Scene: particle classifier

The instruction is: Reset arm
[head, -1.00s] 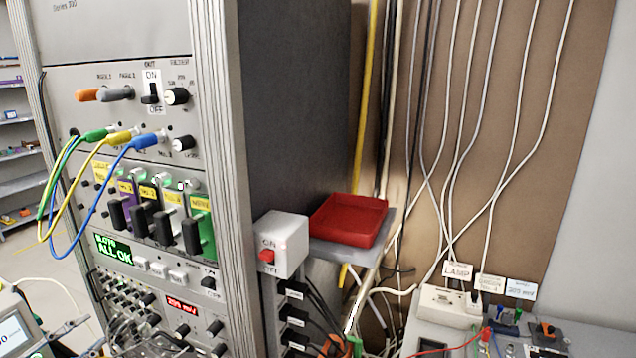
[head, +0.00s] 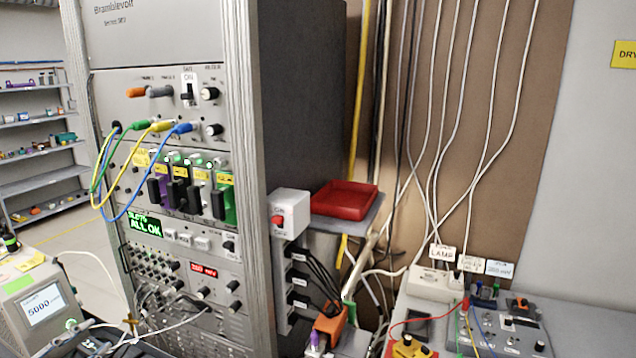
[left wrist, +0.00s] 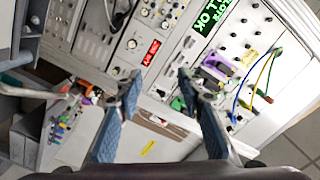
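My left gripper (left wrist: 158,85) shows in the left wrist view with its two blue-grey fingers spread apart and nothing between them. Behind the fingertips is the front of the instrument rack, with a red display (left wrist: 151,52) and a green ALL OK display (left wrist: 208,16). I cannot tell from the picture how far the fingertips are from the panel. In the head view, I cannot clearly separate my left gripper from the clutter at the lower left. I do not see my right gripper in either view.
The tall rack (head: 318,90) fills the middle left, with yellow, green and blue cables (head: 105,180) looping out. A red tray (head: 345,198) sits on a side shelf. A bench instrument (head: 40,305) stands lower left. A control box (head: 530,335) is lower right.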

